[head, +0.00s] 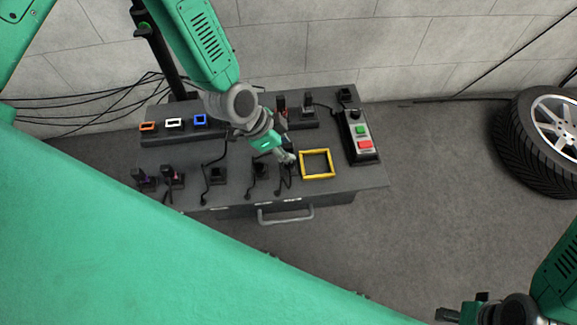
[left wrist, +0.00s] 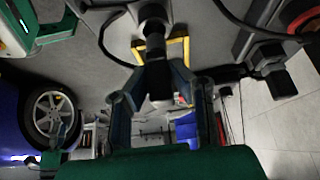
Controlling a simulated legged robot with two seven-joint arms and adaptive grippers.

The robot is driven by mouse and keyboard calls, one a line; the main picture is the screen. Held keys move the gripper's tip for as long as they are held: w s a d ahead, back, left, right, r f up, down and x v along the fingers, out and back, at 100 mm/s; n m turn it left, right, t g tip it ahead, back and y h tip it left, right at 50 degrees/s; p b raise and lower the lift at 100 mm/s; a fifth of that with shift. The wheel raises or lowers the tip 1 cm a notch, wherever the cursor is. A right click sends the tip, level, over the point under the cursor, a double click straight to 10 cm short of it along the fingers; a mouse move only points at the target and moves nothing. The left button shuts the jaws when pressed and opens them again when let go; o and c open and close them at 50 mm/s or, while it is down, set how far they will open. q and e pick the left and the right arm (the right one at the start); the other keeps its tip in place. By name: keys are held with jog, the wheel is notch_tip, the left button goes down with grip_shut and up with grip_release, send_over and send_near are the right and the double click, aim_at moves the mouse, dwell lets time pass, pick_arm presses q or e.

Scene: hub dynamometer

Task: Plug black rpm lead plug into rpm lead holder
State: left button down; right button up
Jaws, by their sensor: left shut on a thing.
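My left gripper (head: 287,158) is low over the grey bench, just left of the yellow square frame. In the left wrist view its two fingers (left wrist: 160,100) are closed on a black plug (left wrist: 157,72), with a dark cable near it. In the head view the plug is mostly hidden by the gripper. I cannot tell which fixture is the rpm lead holder; several black holders stand on the bench, including one (head: 218,175) near the front edge. My right gripper (head: 462,308) is partly in view at bottom right, away from the bench, its opening unclear.
The yellow frame (head: 317,177) lies on the bench (head: 350,185). A control box (head: 358,137) with green and red buttons is right of it. Orange, white and blue rimmed sockets (head: 174,123) line the back left. Cables trail between front holders. A tyre (head: 545,140) stands at right.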

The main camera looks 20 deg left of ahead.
pick_arm(q)
jog(key=shift+f, duration=0.2)
jog(key=shift+f+b, duration=0.95)
jog(key=shift+f, duration=0.4)
jog(key=c, duration=1.3)
grip_release()
jog(key=shift+c, duration=0.2)
jog(key=shift+r, duration=0.1)
jog(key=v, duration=1.1)
jog(key=shift+a+r, duration=0.15)
jog(key=shift+r, duration=0.2)
jog(key=shift+s, duration=0.1)
jog(key=s+a+f+n+g+y+p, duration=0.1)
jog(key=s+a+f+n+y+p, duration=0.1)
jog(key=s, duration=0.6)
jog(key=s+a+f+n+g+y+p, duration=0.1)
jog(key=s+a+f+n+y+p, duration=0.1)
jog(key=s+f+n, duration=0.4)
jog(key=s+a+n+y, duration=0.1)
jog(key=s+n, duration=0.2)
jog(key=shift+s+a+p, duration=0.3)
jog(key=shift+a, duration=0.1)
